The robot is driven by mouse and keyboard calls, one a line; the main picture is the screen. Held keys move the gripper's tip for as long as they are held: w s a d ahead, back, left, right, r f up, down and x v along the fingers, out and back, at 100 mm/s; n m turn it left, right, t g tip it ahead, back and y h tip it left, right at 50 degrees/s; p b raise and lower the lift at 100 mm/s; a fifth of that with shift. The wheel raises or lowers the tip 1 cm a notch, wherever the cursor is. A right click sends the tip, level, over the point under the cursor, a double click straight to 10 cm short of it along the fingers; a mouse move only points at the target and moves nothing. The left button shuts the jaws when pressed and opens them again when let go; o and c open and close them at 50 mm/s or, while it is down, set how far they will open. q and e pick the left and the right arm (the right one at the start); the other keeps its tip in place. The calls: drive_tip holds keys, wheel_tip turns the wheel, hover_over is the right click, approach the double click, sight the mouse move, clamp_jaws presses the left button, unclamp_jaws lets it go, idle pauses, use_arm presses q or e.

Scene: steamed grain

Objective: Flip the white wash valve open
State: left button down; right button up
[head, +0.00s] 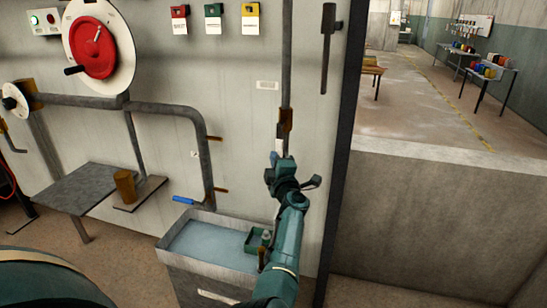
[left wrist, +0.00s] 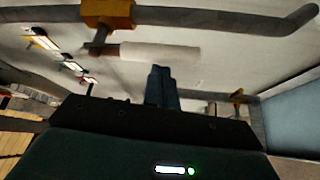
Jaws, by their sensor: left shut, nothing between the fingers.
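The white wash valve handle (head: 279,145) hangs below its orange-brown valve body (head: 286,120) on the vertical grey wall pipe. In the left wrist view the white handle (left wrist: 160,53) lies roughly parallel to the pipe, joined to the orange body (left wrist: 108,14) by a dark stem. My left gripper (head: 279,161) is in front of the wall just below the handle and covers its lower part. Its fingers (left wrist: 161,80) are shut and empty, with their tips close to the handle. I cannot tell whether they touch it. My right gripper is out of view.
A red wheel (head: 93,47) and bent grey pipe are on the wall at left. A grey table (head: 80,188) stands at left. A low concrete wall (head: 440,215) is at right.

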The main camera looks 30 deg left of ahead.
use_arm(q)
drive_tip(key=v, duration=0.6)
drive_tip(key=shift+p, duration=0.35)
drive_tip(key=shift+s+f, duration=0.1)
